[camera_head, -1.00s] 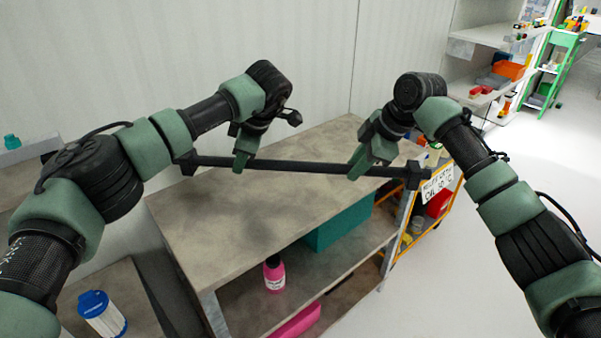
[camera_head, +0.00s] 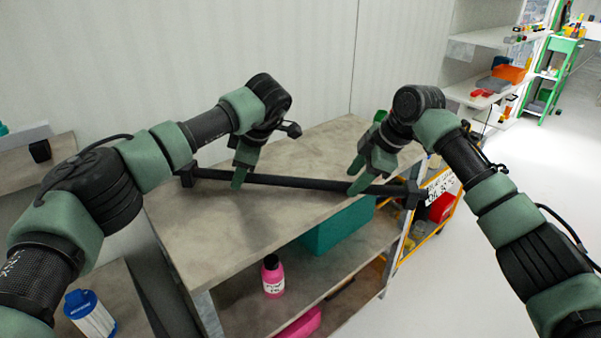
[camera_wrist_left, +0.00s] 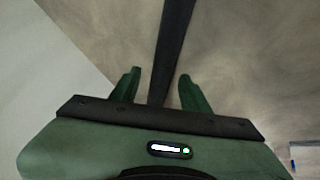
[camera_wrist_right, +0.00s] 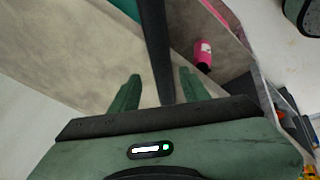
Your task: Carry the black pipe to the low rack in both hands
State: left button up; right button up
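The black pipe (camera_head: 300,183) has a thick flange at each end and lies lengthwise over the top of the grey rack (camera_head: 230,230). Its right flange is at the rack's right edge; I cannot tell whether the pipe touches the top. My left gripper (camera_head: 238,182) is over the pipe's left part. In the left wrist view the pipe (camera_wrist_left: 170,50) runs between its fingers with gaps at the sides. My right gripper (camera_head: 358,182) is over the right part. In the right wrist view the pipe (camera_wrist_right: 156,45) also passes between spread fingers. Both look open.
The rack's lower shelf holds a teal box (camera_head: 335,228) and a pink bottle (camera_head: 272,277). A yellow-framed cart (camera_head: 432,232) stands close on the right. A white-and-blue canister (camera_head: 92,315) is at lower left. The floor at right is clear.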

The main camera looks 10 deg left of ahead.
pick_arm(q)
jog(key=shift+r, duration=0.1)
pick_arm(e)
jog(key=shift+r, duration=0.2)
pick_arm(q)
jog(key=v, duration=1.2)
pick_arm(e)
jog(key=v, duration=1.1)
jog(key=shift+s+d+r, duration=0.15)
jog(key=shift+r, duration=0.15)
pick_arm(q)
jog(key=shift+s, duration=0.1)
